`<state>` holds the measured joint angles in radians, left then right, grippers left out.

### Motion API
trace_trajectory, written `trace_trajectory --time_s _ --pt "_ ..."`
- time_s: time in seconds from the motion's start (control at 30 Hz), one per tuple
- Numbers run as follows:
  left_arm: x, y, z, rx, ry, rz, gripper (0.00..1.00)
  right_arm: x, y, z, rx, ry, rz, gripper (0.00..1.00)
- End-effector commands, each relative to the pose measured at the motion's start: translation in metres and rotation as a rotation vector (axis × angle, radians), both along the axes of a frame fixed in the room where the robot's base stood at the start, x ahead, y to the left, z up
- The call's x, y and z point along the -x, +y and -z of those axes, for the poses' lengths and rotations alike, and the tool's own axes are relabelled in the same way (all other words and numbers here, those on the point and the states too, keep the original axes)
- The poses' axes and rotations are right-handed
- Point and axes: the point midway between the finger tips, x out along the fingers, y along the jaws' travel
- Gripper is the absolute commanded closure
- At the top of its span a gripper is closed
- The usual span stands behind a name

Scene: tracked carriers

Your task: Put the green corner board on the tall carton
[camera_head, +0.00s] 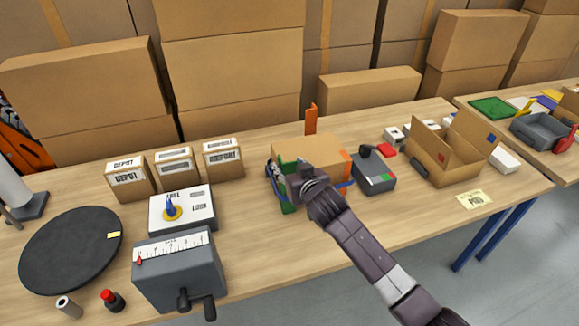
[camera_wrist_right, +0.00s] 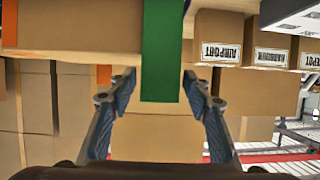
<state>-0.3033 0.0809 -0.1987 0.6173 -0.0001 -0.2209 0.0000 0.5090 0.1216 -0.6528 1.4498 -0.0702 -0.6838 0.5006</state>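The brown carton (camera_head: 312,152) stands mid-table, with an orange board (camera_head: 345,163) at its near right corner and another orange board (camera_head: 311,118) rising behind it. The green corner board (camera_head: 289,205) is upright at its near left, partly hidden by my right gripper (camera_head: 291,178). In the right wrist view, which is upside down, the green board (camera_wrist_right: 163,50) extends past the carton's edge (camera_wrist_right: 75,35). Its end lies between the two open fingers of my right gripper (camera_wrist_right: 160,80), with a gap visible on the left side. Contact cannot be told. My left gripper is not in view.
A grey device (camera_head: 374,170) stands close right of the carton, and an open box (camera_head: 450,160) is farther right. Three small labelled cartons (camera_head: 175,170), a crank box (camera_head: 180,270) and a black turntable (camera_head: 70,248) are on the left. Large cartons (camera_head: 230,60) line the back.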

Motion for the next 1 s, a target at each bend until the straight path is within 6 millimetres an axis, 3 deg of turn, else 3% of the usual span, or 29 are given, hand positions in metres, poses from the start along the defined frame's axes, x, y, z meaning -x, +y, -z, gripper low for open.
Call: trace_trajectory --time_s 0.3,0.47,1.0 --pt "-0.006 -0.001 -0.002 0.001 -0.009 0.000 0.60 0.000 0.000 -0.002 0.000 0.000 0.000 0.51" --pt "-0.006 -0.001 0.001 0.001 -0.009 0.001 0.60 0.010 -0.003 -0.005 -0.002 -0.001 -0.001 0.51" --pt "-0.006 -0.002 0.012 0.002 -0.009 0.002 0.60 0.086 -0.029 -0.038 -0.002 0.000 0.001 0.51"
